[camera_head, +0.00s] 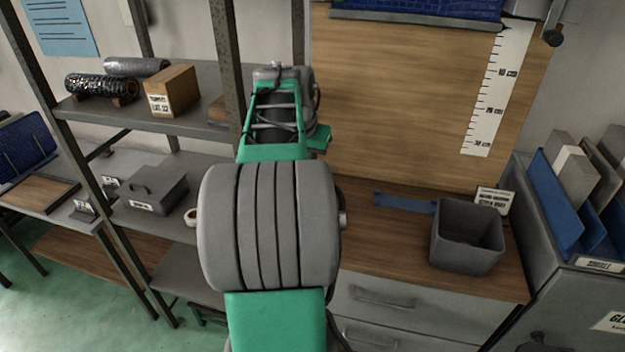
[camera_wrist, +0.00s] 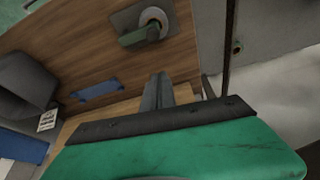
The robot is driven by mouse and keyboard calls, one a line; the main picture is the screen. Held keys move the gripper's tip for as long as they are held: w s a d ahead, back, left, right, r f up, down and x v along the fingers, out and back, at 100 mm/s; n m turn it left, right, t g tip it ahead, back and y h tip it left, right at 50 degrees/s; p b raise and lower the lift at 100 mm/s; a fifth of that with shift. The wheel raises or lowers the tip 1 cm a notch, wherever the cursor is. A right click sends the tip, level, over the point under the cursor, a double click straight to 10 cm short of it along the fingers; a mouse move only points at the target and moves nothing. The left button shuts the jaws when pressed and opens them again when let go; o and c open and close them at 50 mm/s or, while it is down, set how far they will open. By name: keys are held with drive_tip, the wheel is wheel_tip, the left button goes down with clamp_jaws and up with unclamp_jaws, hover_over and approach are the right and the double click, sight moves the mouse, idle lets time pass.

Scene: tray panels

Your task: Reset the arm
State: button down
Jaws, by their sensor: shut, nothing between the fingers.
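My arm reaches up the middle of the head view, its large grey joint and green links in front of the workbench. Its end is at the wooden back panel (camera_head: 400,90), and I cannot make out the fingertips there. In the wrist view my gripper (camera_wrist: 158,92) shows its two grey fingers together, shut and empty. A green handle (camera_wrist: 138,36) on a grey plate is fixed to a wooden surface just beyond the fingers, apart from them in the picture.
A grey bin (camera_head: 467,237) and a blue strip (camera_head: 405,203) are on the wooden bench top at right. A rack of panels (camera_head: 580,190) stands further right. At left, a shelf holds a cardboard box (camera_head: 171,91) and rolls (camera_head: 101,85). A grey lidded box (camera_head: 152,187) is below.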

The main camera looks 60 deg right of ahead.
drive_tip(key=a+f+n, duration=0.1)
drive_tip(key=a+f, duration=0.1)
drive_tip(key=a+f+n+y, duration=0.1)
drive_tip(key=a+f, duration=0.2)
drive_tip(key=a+f+n, duration=0.2)
drive_tip(key=a+f, duration=0.1)
drive_tip(key=shift+s+f+y, duration=0.25)
drive_tip(key=shift+s+y, duration=0.15)
drive_tip(key=shift+n+y, duration=0.3)
drive_tip(key=shift+n, duration=0.5)
drive_tip(key=a, duration=0.1)
drive_tip(key=a+f, duration=0.1)
drive_tip(key=a, duration=0.1)
drive_tip(key=a+f, duration=0.1)
drive_tip(key=a, duration=0.1)
drive_tip(key=shift+w+a, duration=0.1)
drive_tip(key=shift+w, duration=0.3)
drive_tip(key=w+a+n+t, duration=0.1)
drive_tip(key=a+n, duration=0.2)
drive_tip(key=a, duration=0.7)
drive_tip(key=w+a+n+t+y, duration=0.1)
drive_tip(key=a+n, duration=0.3)
drive_tip(key=a, duration=0.7)
drive_tip(key=w+a+r+n, duration=0.1)
drive_tip(key=w+a+n, duration=0.2)
drive_tip(key=a, duration=0.7)
drive_tip(key=shift+w+a+n+t+y, duration=0.2)
drive_tip(key=shift+a+n+t+y, duration=0.2)
drive_tip(key=shift+n, duration=0.2)
